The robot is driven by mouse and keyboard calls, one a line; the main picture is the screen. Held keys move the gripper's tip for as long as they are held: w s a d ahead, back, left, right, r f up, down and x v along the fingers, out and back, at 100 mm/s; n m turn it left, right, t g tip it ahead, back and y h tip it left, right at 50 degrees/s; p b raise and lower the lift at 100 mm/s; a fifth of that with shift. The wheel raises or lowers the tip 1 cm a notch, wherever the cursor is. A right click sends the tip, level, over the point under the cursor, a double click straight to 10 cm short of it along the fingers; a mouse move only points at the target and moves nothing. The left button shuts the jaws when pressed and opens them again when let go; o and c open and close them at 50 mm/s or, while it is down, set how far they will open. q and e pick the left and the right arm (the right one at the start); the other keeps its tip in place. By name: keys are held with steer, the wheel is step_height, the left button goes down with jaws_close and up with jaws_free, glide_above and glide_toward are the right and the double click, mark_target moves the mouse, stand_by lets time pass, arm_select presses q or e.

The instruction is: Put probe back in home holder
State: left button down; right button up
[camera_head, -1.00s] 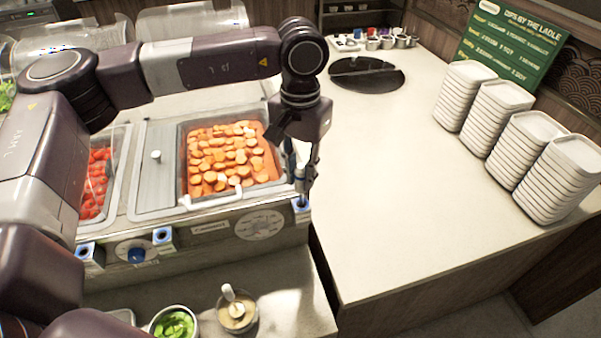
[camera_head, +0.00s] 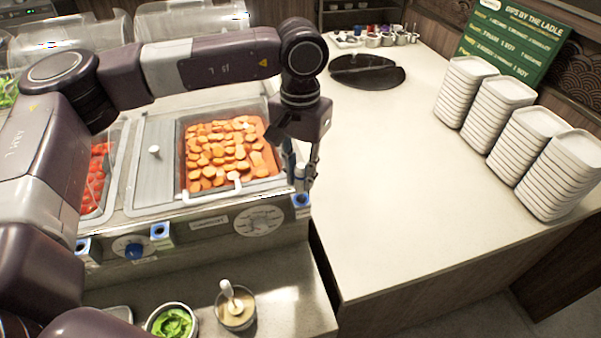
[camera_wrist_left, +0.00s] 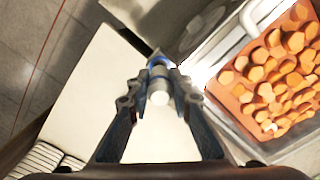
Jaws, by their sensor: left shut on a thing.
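My left gripper (camera_head: 303,175) points down at the front right corner of the sauce well unit. It is shut on the probe (camera_wrist_left: 160,98), whose pale round top and blue band show between the fingers in the left wrist view. A blue holder (camera_head: 300,200) sits on the unit's front right corner, directly below the gripper. The probe's lower end is hidden, so I cannot tell how far it is inside the holder. Two more blue-topped holders, a left one (camera_head: 83,246) and a middle one (camera_head: 160,232), are on the unit's front. My right gripper is out of view.
A pan of orange slices (camera_head: 228,153) with a handle in it is left of the gripper. A bowl of greens (camera_head: 172,322) and a cup of sauce (camera_head: 236,312) stand in front. The counter (camera_head: 400,190) at right is clear up to the stacked white dishes (camera_head: 540,135).

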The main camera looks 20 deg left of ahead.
arm_select(q)
steer(key=shift+f, duration=0.2)
steer(key=shift+f+b, duration=0.3)
steer(key=shift+b, duration=0.1)
steer(key=shift+f+b, duration=0.7)
steer(key=shift+f, duration=0.15)
steer(key=c, duration=1.7)
jaws_free()
steer(key=shift+o, duration=0.2)
